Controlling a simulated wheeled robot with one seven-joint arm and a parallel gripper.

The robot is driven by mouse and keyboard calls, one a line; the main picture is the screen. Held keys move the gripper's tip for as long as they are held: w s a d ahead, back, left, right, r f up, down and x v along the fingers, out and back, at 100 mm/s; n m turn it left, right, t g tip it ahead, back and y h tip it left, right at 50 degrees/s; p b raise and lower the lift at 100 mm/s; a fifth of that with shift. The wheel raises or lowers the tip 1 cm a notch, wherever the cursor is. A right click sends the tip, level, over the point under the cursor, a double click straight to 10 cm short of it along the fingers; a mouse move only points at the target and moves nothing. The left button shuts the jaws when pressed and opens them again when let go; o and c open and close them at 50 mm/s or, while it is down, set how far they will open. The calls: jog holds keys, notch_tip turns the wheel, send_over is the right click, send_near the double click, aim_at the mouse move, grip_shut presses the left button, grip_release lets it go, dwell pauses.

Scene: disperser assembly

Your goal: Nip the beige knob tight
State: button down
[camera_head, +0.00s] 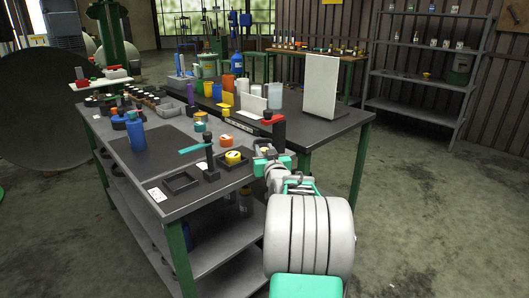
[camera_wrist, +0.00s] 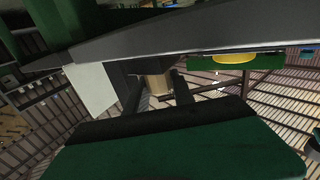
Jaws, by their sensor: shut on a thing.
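The beige knob (camera_wrist: 157,84) shows in the wrist view between the two dark fingers of my gripper (camera_wrist: 158,92). The fingers are shut on it, one on each side. In the head view my gripper (camera_head: 263,152) reaches the right edge of the near workbench, beside a dark upright part with a red top (camera_head: 272,120). What the knob sits on is mostly hidden.
The near workbench (camera_head: 185,205) holds a blue bottle (camera_head: 136,132), a dark stand with a teal lever (camera_head: 195,148), a yellow round piece (camera_head: 233,157) and black trays (camera_head: 180,181). A white panel (camera_head: 321,87) stands behind. The floor at right is clear.

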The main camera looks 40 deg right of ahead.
jog(key=c, duration=1.1)
grip_release()
jog(key=v, duration=0.7)
jog(key=shift+s+a, duration=0.25)
jog(key=shift+s, duration=0.1)
